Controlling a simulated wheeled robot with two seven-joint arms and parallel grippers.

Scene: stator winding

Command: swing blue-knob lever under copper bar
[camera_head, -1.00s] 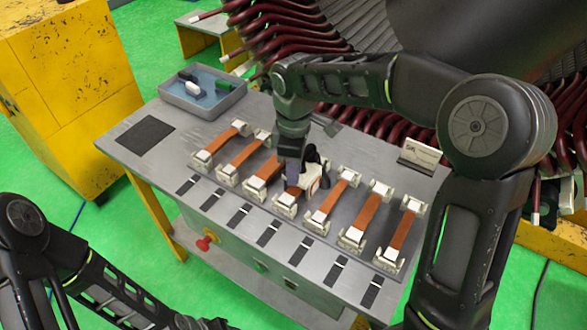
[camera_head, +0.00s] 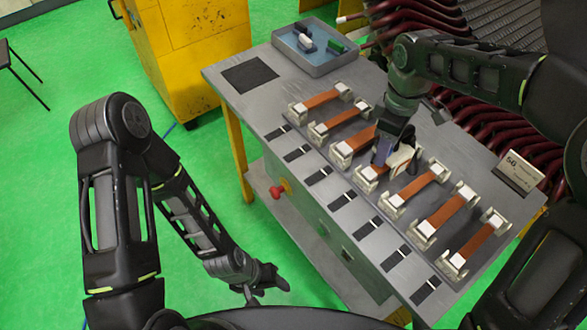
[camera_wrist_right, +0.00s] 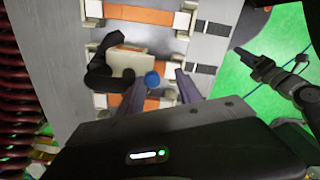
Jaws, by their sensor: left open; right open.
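Several copper bars lie in a row across the table, each on pale end blocks; one copper bar (camera_wrist_right: 118,100) passes beneath my right gripper. The blue knob (camera_wrist_right: 152,78) shows in the right wrist view, between the fingers and beside a beige block (camera_wrist_right: 124,62) with a black curved piece (camera_wrist_right: 98,72). My right gripper (camera_wrist_right: 156,84) is open around the knob's sides, with no clear contact visible. In the head view my right gripper (camera_head: 383,153) points down over the row's middle and hides the knob. My left gripper (camera_head: 264,284) is open and empty, off the table's front.
A grey-blue tray (camera_head: 348,65) with small parts stands at the table's far left corner. A dark mat (camera_head: 250,76) lies beside it. A small sign (camera_head: 518,171) and dark red coil ends are behind the row. A yellow cabinet (camera_head: 190,45) stands left.

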